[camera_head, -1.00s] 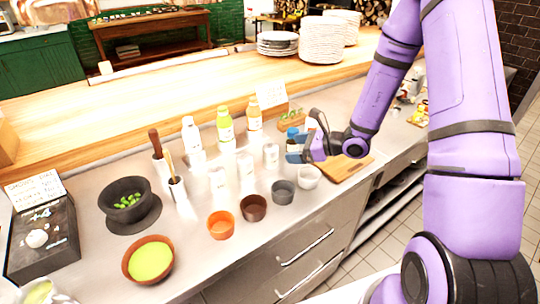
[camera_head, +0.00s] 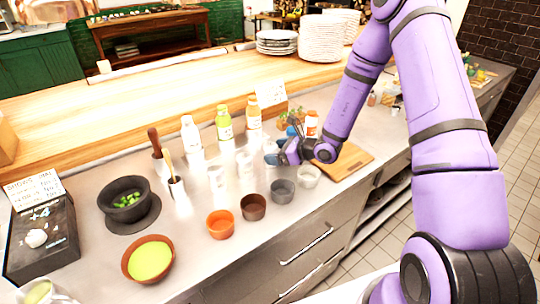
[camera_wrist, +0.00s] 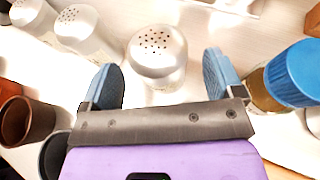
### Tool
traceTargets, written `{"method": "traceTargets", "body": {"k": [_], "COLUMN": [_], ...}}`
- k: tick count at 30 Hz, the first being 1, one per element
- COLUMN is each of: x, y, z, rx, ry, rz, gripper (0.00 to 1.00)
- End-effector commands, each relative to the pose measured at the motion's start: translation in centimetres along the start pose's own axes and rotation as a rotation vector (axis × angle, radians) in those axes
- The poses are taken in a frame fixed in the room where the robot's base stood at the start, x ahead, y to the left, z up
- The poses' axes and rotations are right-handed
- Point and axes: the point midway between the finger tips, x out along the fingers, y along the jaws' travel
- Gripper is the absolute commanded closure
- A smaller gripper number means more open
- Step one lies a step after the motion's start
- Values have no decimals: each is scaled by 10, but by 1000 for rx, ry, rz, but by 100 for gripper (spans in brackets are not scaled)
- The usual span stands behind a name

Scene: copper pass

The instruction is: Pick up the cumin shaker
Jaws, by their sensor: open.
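Several shakers with perforated silver tops stand in a row on the steel counter. One shaker (camera_wrist: 157,55) is between my gripper's blue fingers in the wrist view, slightly beyond their tips, with a visible gap on both sides. Two more, a middle shaker (camera_wrist: 80,28) and a far-left shaker (camera_wrist: 30,15), stand to its left. In the head view two pale shakers (camera_head: 244,160) (camera_head: 217,178) show left of my gripper. I cannot read any label, so I cannot tell which one is cumin. My gripper (camera_wrist: 162,80) is open and empty; it also shows in the head view (camera_head: 277,150).
A blue-capped jar (camera_wrist: 295,75) is close beside my right finger. Small bowls, including a brown bowl (camera_head: 253,207) and a grey bowl (camera_head: 282,191), stand in front of the shakers. Tall bottles (camera_head: 224,123) stand behind. A wooden board (camera_head: 350,162) lies to the right.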

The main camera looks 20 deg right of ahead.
Motion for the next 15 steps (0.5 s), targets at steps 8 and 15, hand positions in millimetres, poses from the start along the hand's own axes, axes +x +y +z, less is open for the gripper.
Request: {"method": "traceTargets", "body": {"k": [8, 15], "x": [28, 28], "y": [-1, 0], "z": [0, 0], "rx": [-1, 0], "ry": [0, 0], "rz": [0, 1], "gripper": [13, 32]}}
